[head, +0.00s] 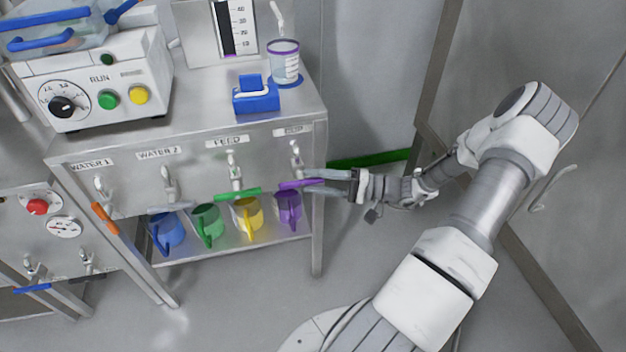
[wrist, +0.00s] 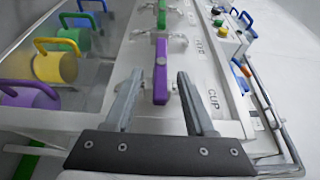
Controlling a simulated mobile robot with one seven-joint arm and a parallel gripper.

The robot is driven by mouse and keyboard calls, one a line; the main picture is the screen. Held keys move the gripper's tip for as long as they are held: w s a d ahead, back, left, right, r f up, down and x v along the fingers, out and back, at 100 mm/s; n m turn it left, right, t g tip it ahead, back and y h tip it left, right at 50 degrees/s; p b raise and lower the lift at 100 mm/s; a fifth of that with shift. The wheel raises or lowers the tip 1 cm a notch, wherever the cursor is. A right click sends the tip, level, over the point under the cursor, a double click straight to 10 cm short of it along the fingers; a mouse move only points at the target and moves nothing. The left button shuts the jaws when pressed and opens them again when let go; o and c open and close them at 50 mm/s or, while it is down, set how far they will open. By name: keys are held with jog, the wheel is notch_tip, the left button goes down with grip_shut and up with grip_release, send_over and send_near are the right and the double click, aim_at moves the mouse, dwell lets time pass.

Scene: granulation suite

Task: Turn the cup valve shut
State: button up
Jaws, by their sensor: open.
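The cup valve, on the panel under the CUP label, has a purple handle (head: 290,184) that lies roughly level across the panel front in the head view. In the wrist view the purple handle (wrist: 161,75) lies between the two fingers, pointing toward the gripper's palm. My gripper (head: 312,181) reaches in from the right at the handle. In the wrist view my gripper (wrist: 160,88) is open, one finger on each side of the handle, with gaps showing on both sides. Whether the fingers reach past the handle in depth is hard to tell.
Beside it is the green feed valve handle (head: 238,193); an orange handle (head: 104,218) is farther left. Mugs stand on the shelf below, including a purple mug (head: 288,207). A clear cup (head: 285,65) and a blue block (head: 256,97) are on top. Open floor lies right of the bench.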

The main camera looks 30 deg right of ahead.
jog(key=p+v, duration=0.3)
jog(key=v, duration=1.4)
jog(key=shift+a+r, duration=0.1)
jog(key=shift+a, duration=0.05)
